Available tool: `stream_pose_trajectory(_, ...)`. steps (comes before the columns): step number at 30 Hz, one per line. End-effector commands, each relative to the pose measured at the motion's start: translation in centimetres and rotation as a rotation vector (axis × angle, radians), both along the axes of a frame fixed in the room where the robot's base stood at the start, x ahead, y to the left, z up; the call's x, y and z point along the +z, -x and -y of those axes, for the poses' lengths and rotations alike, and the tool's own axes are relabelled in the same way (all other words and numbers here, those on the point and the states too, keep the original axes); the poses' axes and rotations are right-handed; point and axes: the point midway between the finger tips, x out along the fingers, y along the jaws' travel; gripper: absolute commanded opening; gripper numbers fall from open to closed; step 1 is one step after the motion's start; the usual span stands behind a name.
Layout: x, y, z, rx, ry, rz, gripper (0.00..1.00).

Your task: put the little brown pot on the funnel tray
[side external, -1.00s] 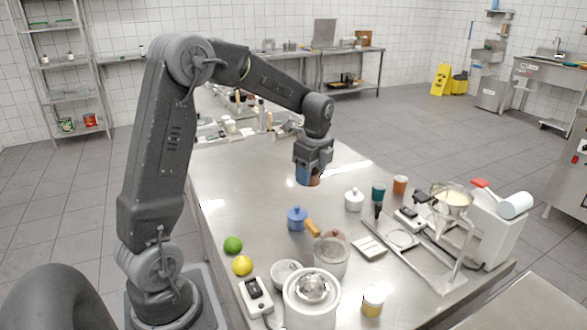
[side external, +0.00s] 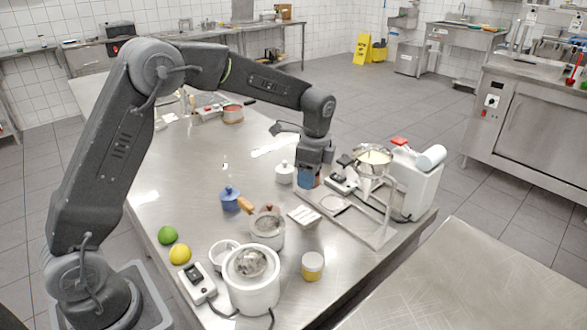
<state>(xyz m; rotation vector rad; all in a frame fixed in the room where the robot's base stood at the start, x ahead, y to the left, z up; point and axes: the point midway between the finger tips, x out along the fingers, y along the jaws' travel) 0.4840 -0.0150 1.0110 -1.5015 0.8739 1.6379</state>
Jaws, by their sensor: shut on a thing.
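My gripper (side external: 310,168) points down and is shut on a small pot (side external: 307,181). Blue and brown patches show at the jaws, and the fingers hide much of the pot. The funnel tray (side external: 356,224) is a flat metal tray under a stand that carries a metal funnel (side external: 373,157) with pale contents. The gripper and pot are at the tray's far left end. I cannot tell whether the pot touches anything below.
A white lidded pot (side external: 285,173) stands just left of the gripper, and a blue lidded pot (side external: 230,197) further left. A white card-like block (side external: 304,216) lies before the tray. A yellow-banded jar (side external: 312,266) is in front.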

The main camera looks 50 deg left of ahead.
Motion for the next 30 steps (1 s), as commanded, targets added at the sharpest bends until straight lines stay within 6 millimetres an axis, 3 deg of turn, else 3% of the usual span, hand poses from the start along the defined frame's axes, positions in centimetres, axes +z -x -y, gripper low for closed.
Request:
stream_pose_trajectory(9, -1.9, -3.5, 1.8, -0.624, -0.012, 0.008, 0.25)
stream_pose_trajectory(15, -2.7, -4.9, 2.6, -0.903, -0.028, 0.005, 0.25)
stream_pose_trajectory(21, -3.1, -5.5, 3.0, -1.027, -0.036, 0.002, 0.25)
stream_pose_trajectory(30, -4.0, -5.6, 3.0, -1.046, -0.036, 0.001, 0.25)
